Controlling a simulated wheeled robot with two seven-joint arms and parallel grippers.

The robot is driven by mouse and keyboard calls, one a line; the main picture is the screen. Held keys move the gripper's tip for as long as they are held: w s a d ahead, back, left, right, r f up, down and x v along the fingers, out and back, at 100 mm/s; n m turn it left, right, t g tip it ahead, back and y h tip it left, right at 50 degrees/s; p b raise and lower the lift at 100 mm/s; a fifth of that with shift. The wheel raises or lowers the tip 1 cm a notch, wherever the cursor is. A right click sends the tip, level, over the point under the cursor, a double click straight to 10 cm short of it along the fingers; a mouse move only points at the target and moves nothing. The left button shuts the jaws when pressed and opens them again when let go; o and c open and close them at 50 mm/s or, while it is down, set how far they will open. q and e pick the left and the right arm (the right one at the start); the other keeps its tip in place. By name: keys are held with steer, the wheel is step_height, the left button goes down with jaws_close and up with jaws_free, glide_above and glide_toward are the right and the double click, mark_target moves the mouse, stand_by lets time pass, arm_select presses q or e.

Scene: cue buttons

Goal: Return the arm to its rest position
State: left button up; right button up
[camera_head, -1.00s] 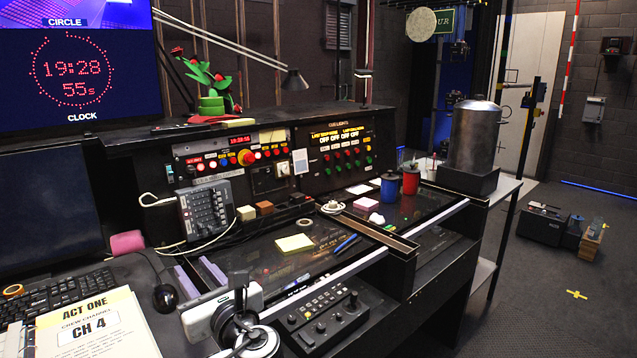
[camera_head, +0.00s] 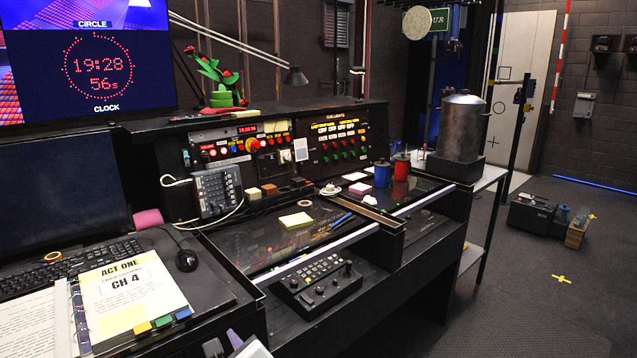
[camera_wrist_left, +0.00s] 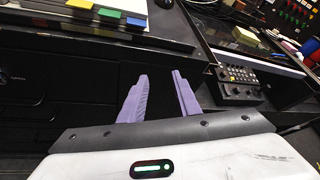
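My left gripper (camera_wrist_left: 159,90) shows in the left wrist view with two purple fingers apart and nothing between them. They are in front of the desk's dark front face. In the head view only a small part of this gripper (camera_head: 225,342) shows at the bottom edge, below the desk's front edge. The cue lights panel (camera_head: 340,140) with its red and green buttons stands at the back of the desk, well away from the gripper. My right gripper is not in view.
A binder marked ACT ONE (camera_head: 128,292) lies on the left of the desk, near the front edge. A black control box (camera_head: 318,286) with a small joystick sits on the lower ledge. The floor (camera_head: 520,300) at the right is mostly clear.

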arm_select(q)
steer(key=s+d+f+n+g+h, duration=0.2)
steer(key=s+d+f+n+h, duration=0.15)
steer(key=s+f, duration=0.4)
steer(key=s+d+f+n+g+h, duration=0.25)
steer(key=s+f+n, duration=0.3)
steer(key=f, duration=0.35)
steer(key=s+a+f+n+h, duration=0.1)
steer(key=s+a+f+n, duration=0.1)
steer(key=s+n, duration=0.5)
steer(key=s+a+f+n+t+h, duration=0.1)
steer(key=s+a+f+n, duration=0.1)
steer(key=s+n, duration=0.5)
steer(key=s, duration=0.4)
steer(key=shift+f+n, duration=0.3)
steer(key=shift+f, duration=0.05)
